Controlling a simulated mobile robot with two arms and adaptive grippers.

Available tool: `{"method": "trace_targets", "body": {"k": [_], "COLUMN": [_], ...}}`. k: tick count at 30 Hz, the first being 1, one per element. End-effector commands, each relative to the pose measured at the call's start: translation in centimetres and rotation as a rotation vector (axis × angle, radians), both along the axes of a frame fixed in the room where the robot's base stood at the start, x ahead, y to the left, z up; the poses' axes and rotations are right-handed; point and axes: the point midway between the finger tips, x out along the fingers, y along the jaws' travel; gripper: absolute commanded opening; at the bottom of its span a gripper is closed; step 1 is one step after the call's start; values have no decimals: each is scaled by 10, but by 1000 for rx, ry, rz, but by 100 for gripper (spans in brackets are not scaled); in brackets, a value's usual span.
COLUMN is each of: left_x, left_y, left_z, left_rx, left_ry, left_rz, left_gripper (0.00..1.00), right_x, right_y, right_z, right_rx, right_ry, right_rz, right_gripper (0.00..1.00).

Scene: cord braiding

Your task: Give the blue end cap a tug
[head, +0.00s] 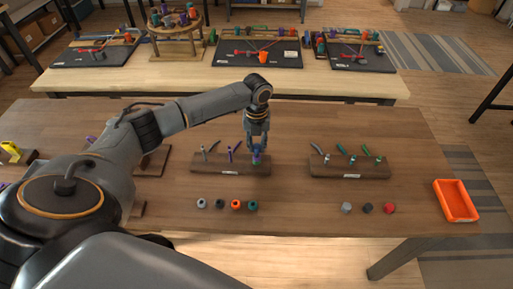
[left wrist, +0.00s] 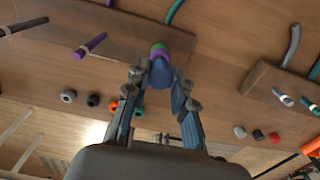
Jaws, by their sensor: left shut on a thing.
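The blue end cap (left wrist: 160,74) sits between the fingertips of my left gripper (left wrist: 158,82), which is shut on it. Purple and green parts show just beyond the cap in the left wrist view. In the head view my left gripper (head: 257,146) points down over the right end of the left wooden block (head: 205,164), with the cap (head: 256,159) at its fingertips. A grey cord (head: 212,147) and a purple cord (head: 235,148) stand on the same block. The cord behind the cap is mostly hidden by the gripper. My right gripper is not in view.
A second block (head: 345,171) with several capped cords stands to the right. Loose caps lie in front: grey, black, orange (head: 236,205) and teal at left, grey, dark and red (head: 389,208) at right. An orange tray (head: 455,201) sits at the table's right edge.

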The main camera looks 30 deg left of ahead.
Motion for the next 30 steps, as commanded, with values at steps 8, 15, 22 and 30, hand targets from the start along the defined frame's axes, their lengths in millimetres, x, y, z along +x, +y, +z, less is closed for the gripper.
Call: {"method": "trace_targets", "body": {"k": [8, 15, 22, 30], "left_x": [0, 0, 0, 0], "left_y": [0, 1, 0, 0], "left_z": [1, 0, -2, -2], "left_rx": [1, 1, 1, 1], "left_ry": [-1, -1, -1, 1], "left_rz": [0, 1, 0, 0], "left_gripper": [5, 5, 5, 51], "right_x": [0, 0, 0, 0], "right_y": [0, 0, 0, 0], "right_z": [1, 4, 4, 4], "right_rx": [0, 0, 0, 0], "right_ry": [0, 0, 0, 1], "right_rz": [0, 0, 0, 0], "right_gripper": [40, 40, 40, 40]}}
